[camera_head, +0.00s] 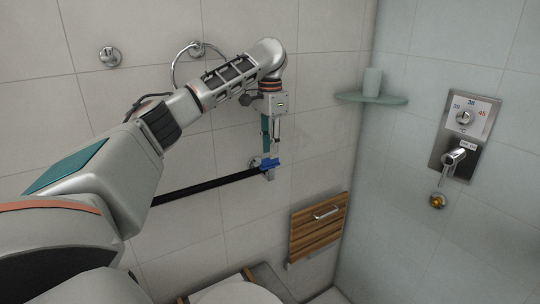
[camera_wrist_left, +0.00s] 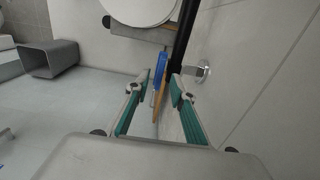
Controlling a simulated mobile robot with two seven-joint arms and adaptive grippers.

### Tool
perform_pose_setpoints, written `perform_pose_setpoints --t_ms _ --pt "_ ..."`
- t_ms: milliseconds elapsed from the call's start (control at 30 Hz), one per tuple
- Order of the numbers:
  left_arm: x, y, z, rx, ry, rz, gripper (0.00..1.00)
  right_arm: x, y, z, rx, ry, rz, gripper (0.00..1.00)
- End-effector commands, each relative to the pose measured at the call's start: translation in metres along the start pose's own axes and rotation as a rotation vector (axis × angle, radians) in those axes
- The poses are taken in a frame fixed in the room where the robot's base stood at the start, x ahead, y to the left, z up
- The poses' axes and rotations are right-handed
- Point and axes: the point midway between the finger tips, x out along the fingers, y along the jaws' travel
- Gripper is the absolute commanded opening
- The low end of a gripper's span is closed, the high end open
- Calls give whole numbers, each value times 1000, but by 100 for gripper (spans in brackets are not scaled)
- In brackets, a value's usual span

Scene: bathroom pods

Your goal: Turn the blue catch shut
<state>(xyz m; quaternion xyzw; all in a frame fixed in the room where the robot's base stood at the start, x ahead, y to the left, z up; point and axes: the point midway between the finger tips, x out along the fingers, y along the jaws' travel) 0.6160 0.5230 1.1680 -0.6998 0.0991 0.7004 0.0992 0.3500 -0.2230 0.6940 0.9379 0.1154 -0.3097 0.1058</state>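The blue catch (camera_head: 270,164) sits at the right end of the black bar (camera_head: 205,185), close to the tiled wall. In the wrist view the blue catch (camera_wrist_left: 159,72) is a narrow upright strip beside the bar (camera_wrist_left: 182,45). My left gripper (camera_head: 271,145) points down just above the catch. In the wrist view its teal fingers (camera_wrist_left: 156,90) are apart, and the catch shows beyond and between their tips. I see no clear contact, and nothing is held. My right gripper is in neither view.
A folded wooden seat (camera_head: 318,230) hangs on the wall right of and below the catch. A round wall ring (camera_head: 177,70) is behind my arm. A corner shelf with a cup (camera_head: 372,82) and a shower control (camera_head: 466,118) are at the right. A toilet (camera_head: 235,293) is below.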

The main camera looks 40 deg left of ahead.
Motion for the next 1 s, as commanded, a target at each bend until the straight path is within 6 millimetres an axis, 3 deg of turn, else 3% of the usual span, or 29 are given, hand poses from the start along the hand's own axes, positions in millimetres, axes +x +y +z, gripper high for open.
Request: perform_pose_setpoints --t_ms 200,567,667,700,1000 --pt "23 0 0 0 0 1 24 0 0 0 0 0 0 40" --pt "28 0 0 0 2 0 24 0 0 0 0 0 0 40" --pt "28 0 0 0 2 0 3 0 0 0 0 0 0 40" --pt "28 0 0 0 2 0 0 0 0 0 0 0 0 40" --pt "28 0 0 10 1 0 0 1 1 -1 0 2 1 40"
